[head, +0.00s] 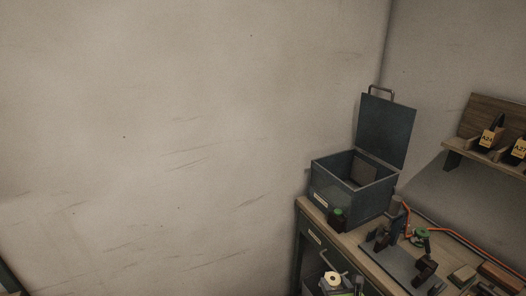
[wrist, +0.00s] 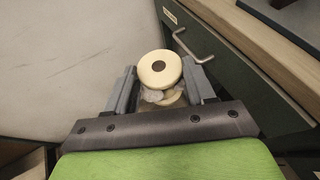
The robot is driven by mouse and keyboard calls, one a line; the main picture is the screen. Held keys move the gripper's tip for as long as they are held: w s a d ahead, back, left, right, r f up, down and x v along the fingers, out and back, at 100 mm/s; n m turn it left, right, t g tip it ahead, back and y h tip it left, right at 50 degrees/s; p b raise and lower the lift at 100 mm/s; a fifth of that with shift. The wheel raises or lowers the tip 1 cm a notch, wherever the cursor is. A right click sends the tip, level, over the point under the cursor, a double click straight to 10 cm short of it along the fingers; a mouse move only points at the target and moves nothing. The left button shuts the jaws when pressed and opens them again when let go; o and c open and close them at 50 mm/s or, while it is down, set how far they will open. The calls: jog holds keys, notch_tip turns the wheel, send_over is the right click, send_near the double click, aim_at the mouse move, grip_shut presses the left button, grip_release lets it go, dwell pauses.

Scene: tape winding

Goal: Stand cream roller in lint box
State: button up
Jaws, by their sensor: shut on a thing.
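The cream roller (wrist: 160,68) shows its round end with a dark centre hole in the wrist view. It sits between the two grey fingers of my gripper (wrist: 161,88), which is shut on it. Pale round pieces show just below it; I cannot tell what they are. In the head view the roller (head: 333,278) is low, in front of the bench. My gripper (head: 338,285) is partly cut off there. A blue-grey metal box (head: 336,195) stands on the bench's back left corner with its lid up. It may be the lint box; its label is unreadable. Its floor is hidden.
The bench (head: 312,212) has a green drawer front with a metal handle (wrist: 193,47). A fixture plate (head: 398,262), tools and an orange cord lie right. A shelf (head: 487,155) hangs on the right wall.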

aim_at(337, 286)
jog(key=shift+s+d+f+m+h, duration=0.2)
jog(key=shift+d+f+m+h, duration=0.2)
jog(key=shift+f+h, duration=0.2)
jog(key=v, duration=0.4)
jog(key=shift+r, duration=0.2)
jog(key=shift+w, duration=0.1)
jog(key=shift+d, duration=0.1)
